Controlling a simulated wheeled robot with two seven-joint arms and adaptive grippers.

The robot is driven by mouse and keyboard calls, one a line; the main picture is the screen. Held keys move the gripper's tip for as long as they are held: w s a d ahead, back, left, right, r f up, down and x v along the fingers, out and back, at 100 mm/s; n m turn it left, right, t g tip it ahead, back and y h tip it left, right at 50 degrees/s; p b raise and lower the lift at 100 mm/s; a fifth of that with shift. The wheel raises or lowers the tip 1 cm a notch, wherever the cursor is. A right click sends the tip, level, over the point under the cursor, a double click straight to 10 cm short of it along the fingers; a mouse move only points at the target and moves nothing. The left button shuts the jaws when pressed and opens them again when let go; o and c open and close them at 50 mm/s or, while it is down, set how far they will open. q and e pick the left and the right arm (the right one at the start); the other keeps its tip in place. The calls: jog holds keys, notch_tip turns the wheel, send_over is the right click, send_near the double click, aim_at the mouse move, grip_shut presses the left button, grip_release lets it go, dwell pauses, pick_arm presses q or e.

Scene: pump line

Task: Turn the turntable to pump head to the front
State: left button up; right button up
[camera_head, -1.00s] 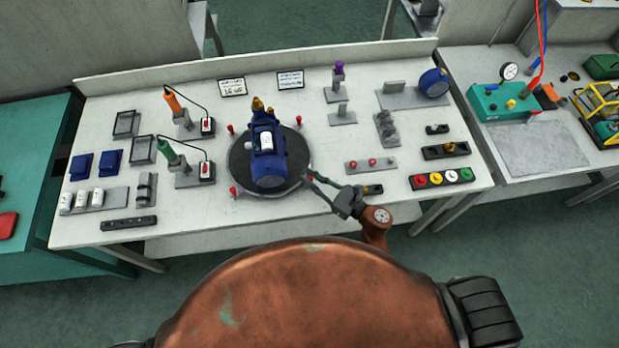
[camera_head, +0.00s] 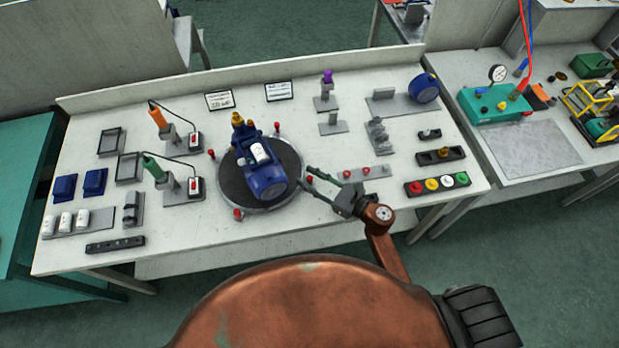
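The round dark turntable (camera_head: 228,186) with a light rim lies on the white bench. Red knobs stand around its rim, one at the back (camera_head: 277,127) and one at the front left (camera_head: 237,213). A blue pump (camera_head: 266,178) sits on it. Its brass head (camera_head: 237,118) points to the back and a little left; its rounded blue end faces front. My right gripper (camera_head: 303,176) is at the turntable's right edge, fingers spread, close to the right knob (camera_head: 309,180). I cannot tell whether it touches the knob. My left gripper is not in view.
A rail with red knobs (camera_head: 376,172) lies right of the turntable, near my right gripper. A block with coloured buttons (camera_head: 437,184) is at the front right. Grey stands with orange (camera_head: 157,117) and green (camera_head: 154,166) tools stand on the left. The bench in front of the turntable is clear.

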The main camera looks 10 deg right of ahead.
jog(key=v, duration=1.2)
jog(key=shift+c, duration=0.2)
